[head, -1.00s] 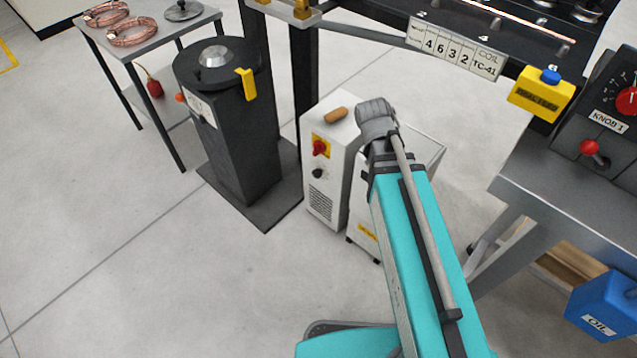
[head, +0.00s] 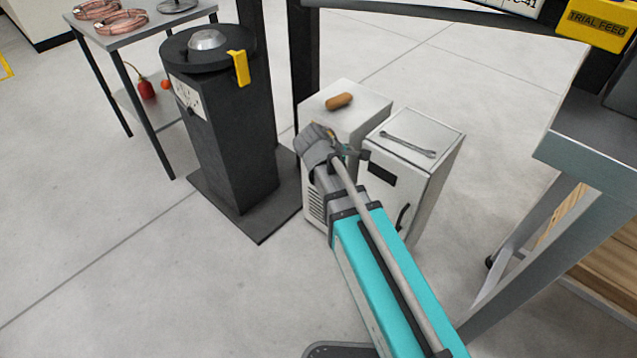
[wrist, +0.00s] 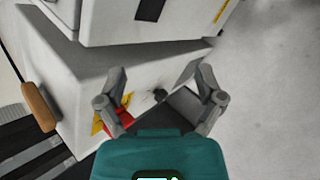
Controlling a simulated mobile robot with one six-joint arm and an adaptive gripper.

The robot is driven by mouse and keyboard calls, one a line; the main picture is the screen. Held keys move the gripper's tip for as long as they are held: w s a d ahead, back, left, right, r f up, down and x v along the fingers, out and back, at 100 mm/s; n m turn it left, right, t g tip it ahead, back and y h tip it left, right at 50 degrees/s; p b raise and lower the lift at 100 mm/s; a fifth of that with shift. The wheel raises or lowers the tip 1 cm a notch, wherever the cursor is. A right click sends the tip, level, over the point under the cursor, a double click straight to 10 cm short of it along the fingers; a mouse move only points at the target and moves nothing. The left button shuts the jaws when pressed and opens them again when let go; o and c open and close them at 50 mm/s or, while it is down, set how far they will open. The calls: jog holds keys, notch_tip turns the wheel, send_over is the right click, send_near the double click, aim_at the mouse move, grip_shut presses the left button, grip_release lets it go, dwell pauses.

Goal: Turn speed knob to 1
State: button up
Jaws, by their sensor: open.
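A white cabinet (head: 357,108) stands on the floor; its front is largely hidden behind my arm in the head view. No speed label or knob setting is readable. I cannot tell the gap.
A wooden-coloured handle (head: 339,101) lies on the cabinet top. Beside it stands a second white box (head: 422,130) with a wrench (head: 408,145) on it. A black pedestal (head: 232,150) stands left, a grey bench (head: 590,150) right.

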jog(key=w+a+f+n+t+b, duration=0.3)
jog(key=a+f+n+t+b, duration=0.3)
jog(key=a+f+n+b, duration=0.5)
jog(key=shift+w+a+f+h+b, duration=0.15)
jog(key=shift+a+f+h+b, duration=0.25)
jog(key=shift+a+f+b, duration=2.35)
notch_tip(320, 180, up, 2)
jog(key=b, duration=0.3)
jog(key=shift+a+b, duration=0.15)
jog(key=shift+b, duration=0.15)
jog(key=shift+b+x, duration=2.5)
jog(key=shift+x, duration=4.4)
jog(key=shift+r, duration=0.15)
